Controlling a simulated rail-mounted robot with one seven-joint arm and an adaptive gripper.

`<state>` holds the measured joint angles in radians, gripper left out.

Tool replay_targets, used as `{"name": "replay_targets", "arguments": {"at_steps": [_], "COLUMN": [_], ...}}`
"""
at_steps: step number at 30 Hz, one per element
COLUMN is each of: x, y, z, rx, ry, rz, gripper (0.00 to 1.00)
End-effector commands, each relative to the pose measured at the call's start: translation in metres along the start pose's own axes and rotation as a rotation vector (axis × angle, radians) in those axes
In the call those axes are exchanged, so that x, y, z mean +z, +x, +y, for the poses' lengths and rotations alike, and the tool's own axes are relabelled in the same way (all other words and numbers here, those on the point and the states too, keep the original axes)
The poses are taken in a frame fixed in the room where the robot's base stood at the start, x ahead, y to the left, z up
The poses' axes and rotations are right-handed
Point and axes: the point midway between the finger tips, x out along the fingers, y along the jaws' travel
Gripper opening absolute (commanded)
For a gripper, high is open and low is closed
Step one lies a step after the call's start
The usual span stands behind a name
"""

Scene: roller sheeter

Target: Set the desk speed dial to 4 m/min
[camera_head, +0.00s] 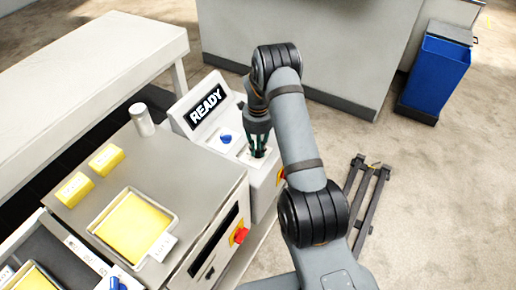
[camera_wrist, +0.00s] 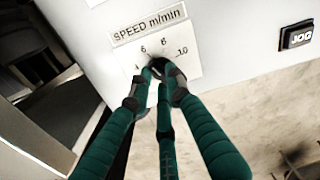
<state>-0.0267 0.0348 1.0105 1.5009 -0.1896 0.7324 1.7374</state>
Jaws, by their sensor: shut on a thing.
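The speed dial (camera_wrist: 157,63) is a small dark knob on a white plate (camera_wrist: 189,66) labelled "SPEED m/min" in the wrist view. Marks around it read 6, 8 and 10, with a partly legible one at lower left. My gripper (camera_wrist: 159,75) has green fingers closed around the knob. The fingers cover most of the knob, and I cannot make out its pointer. In the head view my gripper (camera_head: 259,150) reaches down onto the light plate (camera_head: 246,158) on the desk's sloped top; the knob is hidden there.
A "READY" display (camera_head: 206,104) stands behind a blue knob (camera_head: 226,139) on the same desk. A red stop button (camera_head: 240,236) is on the machine's front. Yellow blocks (camera_head: 106,159) and a tray (camera_head: 173,216) lie left.

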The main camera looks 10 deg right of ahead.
Motion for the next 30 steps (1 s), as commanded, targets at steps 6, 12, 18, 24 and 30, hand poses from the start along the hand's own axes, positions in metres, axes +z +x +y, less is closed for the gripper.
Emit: {"name": "replay_targets", "arguments": {"at_steps": [6, 12, 18, 24, 30], "x": [0.0001, 0.0000, -0.0005, -0.0015, -0.0021], "y": [0.0005, 0.0023, 0.0036, 0.0034, 0.0023], "z": [-0.0002, -0.0008, -0.0012, -0.0011, -0.0013], "rx": [-0.001, -0.003, -0.004, -0.003, -0.002], "ry": [-0.011, -0.077, -0.215, -0.389, -0.552], "rz": [0.000, -0.001, -0.001, 0.000, 0.000], "gripper": [0.00, 0.00, 0.00, 0.00, 0.00]}}
